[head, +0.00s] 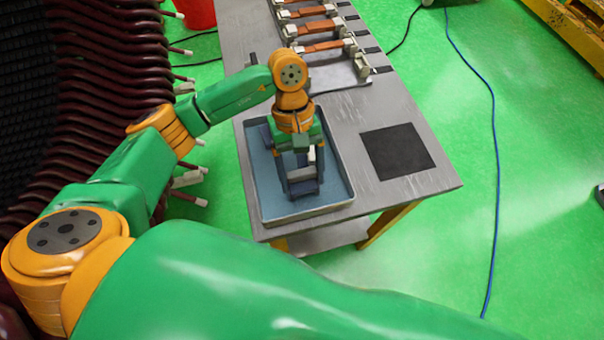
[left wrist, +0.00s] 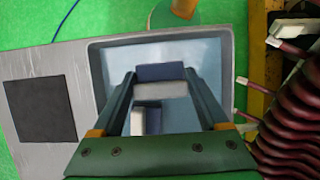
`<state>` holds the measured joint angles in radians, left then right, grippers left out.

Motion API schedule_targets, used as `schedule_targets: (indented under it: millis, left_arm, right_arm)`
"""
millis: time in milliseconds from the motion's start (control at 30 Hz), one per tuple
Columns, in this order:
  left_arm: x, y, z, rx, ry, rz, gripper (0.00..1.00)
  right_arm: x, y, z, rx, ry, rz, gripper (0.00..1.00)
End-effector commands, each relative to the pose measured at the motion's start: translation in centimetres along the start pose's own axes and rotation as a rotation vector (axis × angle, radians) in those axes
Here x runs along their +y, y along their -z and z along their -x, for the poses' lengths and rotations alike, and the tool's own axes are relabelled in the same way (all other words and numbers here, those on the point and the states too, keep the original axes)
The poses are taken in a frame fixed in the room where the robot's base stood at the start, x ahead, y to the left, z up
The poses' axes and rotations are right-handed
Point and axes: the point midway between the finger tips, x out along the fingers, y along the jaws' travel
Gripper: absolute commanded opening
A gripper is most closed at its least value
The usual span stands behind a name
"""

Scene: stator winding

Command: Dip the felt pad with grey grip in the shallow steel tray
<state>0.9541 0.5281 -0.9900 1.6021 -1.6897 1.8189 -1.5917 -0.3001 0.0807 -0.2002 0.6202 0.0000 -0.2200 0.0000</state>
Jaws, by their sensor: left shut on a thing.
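The shallow steel tray (head: 332,182) with a blue-grey floor sits at the near left end of the table. My left gripper (head: 303,180) points down over the tray. It is shut on the felt pad's slate-grey grip, and the felt pad (left wrist: 160,90) shows its pale edge between the fingertips in the left wrist view. The tray (left wrist: 120,60) surrounds it there. A second pale and dark block shape (left wrist: 147,118) shows between the fingers; I cannot tell what it is. Whether the felt touches the tray floor is unclear. My right gripper is not in view.
A dark square mat (head: 397,151) lies right of the tray on the grey table (head: 435,182). Orange and pale clamped parts (head: 322,46) line the table's far end. A large stator with maroon coils (head: 115,90) stands at the left. A red bucket (head: 197,12) is behind.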

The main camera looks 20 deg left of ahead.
Motion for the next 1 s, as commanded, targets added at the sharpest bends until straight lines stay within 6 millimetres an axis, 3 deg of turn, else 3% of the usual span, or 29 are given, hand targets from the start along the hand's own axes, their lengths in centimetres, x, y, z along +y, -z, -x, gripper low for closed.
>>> schedule_targets:
  millis: [33, 600, 1000]
  left_arm:
    - [0.0, -0.5, 1.1, 0.001, -0.001, -0.001, 0.19]
    - [0.0, -3.5, 8.3, 0.0, 0.0, -0.001, 0.19]
    - [0.0, -3.7, 8.8, -0.001, 0.001, -0.001, 0.19]
  right_arm:
    - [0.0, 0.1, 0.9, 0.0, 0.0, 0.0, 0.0]
    - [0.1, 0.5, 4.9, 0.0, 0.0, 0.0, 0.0]
    - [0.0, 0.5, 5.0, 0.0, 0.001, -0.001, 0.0]
